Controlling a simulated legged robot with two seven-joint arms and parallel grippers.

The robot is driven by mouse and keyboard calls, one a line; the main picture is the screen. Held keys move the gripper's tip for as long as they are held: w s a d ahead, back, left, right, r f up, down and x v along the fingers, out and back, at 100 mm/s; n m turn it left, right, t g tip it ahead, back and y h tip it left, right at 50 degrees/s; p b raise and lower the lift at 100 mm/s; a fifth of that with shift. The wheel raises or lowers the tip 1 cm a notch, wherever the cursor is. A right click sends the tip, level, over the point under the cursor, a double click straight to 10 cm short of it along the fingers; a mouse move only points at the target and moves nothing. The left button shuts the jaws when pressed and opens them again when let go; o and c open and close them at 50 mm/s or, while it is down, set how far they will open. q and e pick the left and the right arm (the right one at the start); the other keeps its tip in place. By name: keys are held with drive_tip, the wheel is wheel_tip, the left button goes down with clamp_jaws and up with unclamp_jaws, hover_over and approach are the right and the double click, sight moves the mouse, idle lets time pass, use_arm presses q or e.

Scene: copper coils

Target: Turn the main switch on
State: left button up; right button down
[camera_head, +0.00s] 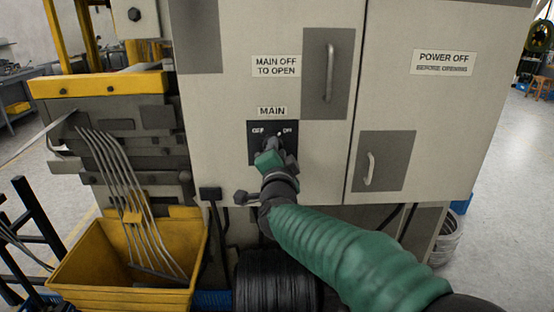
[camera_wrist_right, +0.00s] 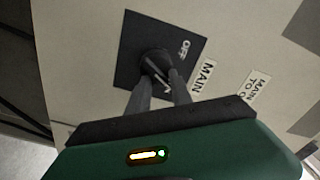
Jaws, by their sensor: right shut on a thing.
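The main switch is a dark round knob (camera_wrist_right: 153,62) on a black square plate (camera_head: 258,128) on the cabinet front, under a MAIN label (camera_head: 272,111). OFF is printed at the plate's upper left and ON at its upper right in the head view. My right gripper (camera_head: 273,148) reaches the plate and hides most of the knob there. In the right wrist view its two fingers (camera_wrist_right: 160,84) are shut on the knob, one on each side. A pale line shows on the knob, but its exact setting is hard to tell. My left gripper is not in view.
The grey cabinet (camera_head: 225,110) has two recessed door handles (camera_head: 329,75) (camera_head: 370,168) right of the switch. A yellow bin (camera_head: 80,285) with metal strands stands at lower left. A black coil (camera_head: 275,285) sits below the switch. Open floor (camera_head: 505,200) lies at right.

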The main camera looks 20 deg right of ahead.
drive_tip(key=shift+d+r+m+b, duration=0.1)
drive_tip(key=shift+m+b, duration=0.9)
drive_tip(key=shift+m, duration=0.55)
drive_tip(key=shift+d+r+m+b, duration=0.1)
drive_tip(key=shift+m+b, duration=0.9)
drive_tip(key=shift+m, duration=0.55)
drive_tip(key=shift+a, duration=0.1)
